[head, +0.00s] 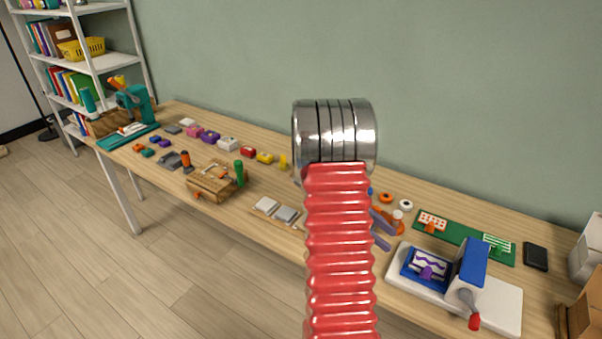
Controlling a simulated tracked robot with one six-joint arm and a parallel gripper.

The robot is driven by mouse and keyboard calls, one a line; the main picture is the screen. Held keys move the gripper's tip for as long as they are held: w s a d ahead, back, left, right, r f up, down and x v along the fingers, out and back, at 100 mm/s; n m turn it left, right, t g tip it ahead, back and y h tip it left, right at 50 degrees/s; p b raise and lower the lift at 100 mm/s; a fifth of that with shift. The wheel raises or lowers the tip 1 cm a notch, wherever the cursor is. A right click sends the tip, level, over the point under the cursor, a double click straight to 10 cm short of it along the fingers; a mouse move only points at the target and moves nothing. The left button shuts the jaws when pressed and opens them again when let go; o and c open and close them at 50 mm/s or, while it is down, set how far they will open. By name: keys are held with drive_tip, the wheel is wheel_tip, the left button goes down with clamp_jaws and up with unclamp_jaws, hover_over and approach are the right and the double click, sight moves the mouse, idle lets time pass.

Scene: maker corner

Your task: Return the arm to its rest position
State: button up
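My arm rises through the middle of the head view as a red ribbed link topped by a shiny metal joint. This link hides most of the far end of the arm. Two mauve bar-like parts (382,228) stick out from behind its right side, above the table. They may be the fingers of my gripper, but I cannot be sure. I see nothing held between them. Whether my gripper is open or shut is not clear.
The long wooden workbench (275,233) carries a wooden vise-like block (210,186), a teal machine (138,104), coloured blocks, a green board (460,237) and a blue crank device (468,268). White shelves (104,64) stand left. Floor at lower left is clear.

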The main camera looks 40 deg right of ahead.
idle(0.3)
drive_tip(key=a+f+m+t+y, duration=0.2)
drive_tip(key=a+f+m, duration=0.15)
drive_tip(key=a, duration=0.25)
drive_tip(key=w+a+r+m+t, duration=0.1)
drive_tip(key=w+a+r+t, duration=0.25)
drive_tip(key=a, duration=0.35)
drive_tip(key=w+a+r+m+t, duration=0.2)
drive_tip(key=w+a+t, duration=0.15)
drive_tip(key=a, duration=0.35)
drive_tip(key=a+r+n+t, duration=0.1)
drive_tip(key=a+r+t, duration=0.1)
drive_tip(key=a+r, duration=0.2)
drive_tip(key=a+r+n+t+y, duration=0.1)
drive_tip(key=a+r+t, duration=0.2)
drive_tip(key=a, duration=0.8)
drive_tip(key=a+r+n+t, duration=0.1)
drive_tip(key=a+r+t, duration=0.2)
drive_tip(key=a+r, duration=0.4)
drive_tip(key=shift+w+a+y, duration=0.25)
drive_tip(key=shift+a+y, duration=0.15)
drive_tip(key=shift+a, duration=0.35)
